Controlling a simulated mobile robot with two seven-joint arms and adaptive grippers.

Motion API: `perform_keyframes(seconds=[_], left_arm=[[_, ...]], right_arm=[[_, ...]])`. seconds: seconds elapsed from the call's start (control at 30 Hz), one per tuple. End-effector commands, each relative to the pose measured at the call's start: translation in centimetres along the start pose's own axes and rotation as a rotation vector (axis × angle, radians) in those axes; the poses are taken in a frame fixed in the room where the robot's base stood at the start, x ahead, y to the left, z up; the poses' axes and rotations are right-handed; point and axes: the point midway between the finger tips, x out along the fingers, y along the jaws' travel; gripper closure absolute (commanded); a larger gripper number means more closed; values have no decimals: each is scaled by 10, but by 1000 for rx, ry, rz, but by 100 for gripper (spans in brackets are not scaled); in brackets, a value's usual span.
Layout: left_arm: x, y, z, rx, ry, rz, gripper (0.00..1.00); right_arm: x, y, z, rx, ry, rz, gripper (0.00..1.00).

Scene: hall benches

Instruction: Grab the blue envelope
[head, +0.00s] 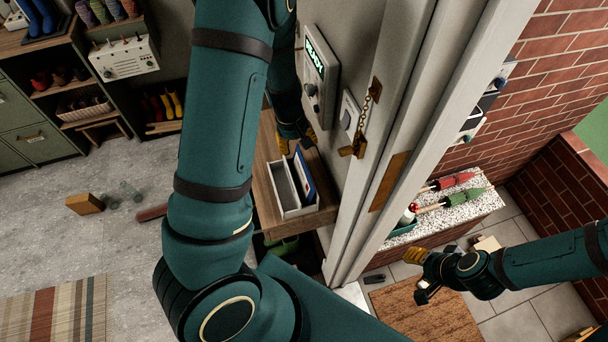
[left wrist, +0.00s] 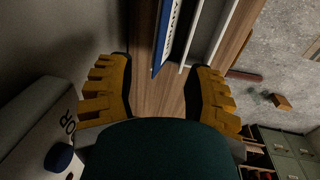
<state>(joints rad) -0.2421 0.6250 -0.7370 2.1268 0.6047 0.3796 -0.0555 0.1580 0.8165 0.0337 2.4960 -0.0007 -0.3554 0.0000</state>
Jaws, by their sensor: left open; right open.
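The blue envelope (head: 304,176) stands on edge in a white letter holder (head: 282,184) on a wooden bench (head: 263,200), beside the wall. My left gripper (head: 294,145) is open just behind the far end of the holder. In the left wrist view the envelope (left wrist: 161,42) shows as a blue and white strip ahead, in the gap between the yellow fingers of my left gripper (left wrist: 162,68). The fingers look clear of it. My right gripper (head: 420,276) is open and empty, beyond the door frame on the right, above the paving.
A wall panel with a lit display (head: 316,67) is close to my left gripper. A door frame (head: 392,130) with a chain stands right of the bench. An orange-brown block (head: 85,204) is on the grey floor.

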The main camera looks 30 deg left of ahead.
Motion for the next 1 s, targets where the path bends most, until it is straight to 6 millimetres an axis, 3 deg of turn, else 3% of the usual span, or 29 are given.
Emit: perform_keyframes(seconds=[0.1, 0.37, 0.7, 1.0], left_arm=[[24, -1, 0, -2, -1, -2, 48], [40, -1, 0, 0, 0, 0, 48], [84, -5, -1, 0, -1, -2, 48], [89, -4, -1, 0, 1, 0, 48]], right_arm=[[7, 3, 1, 1, 0, 0, 53], [10, 4, 2, 2, 1, 1, 53], [19, 8, 3, 3, 2, 1, 53], [19, 8, 3, 3, 3, 2, 53]])
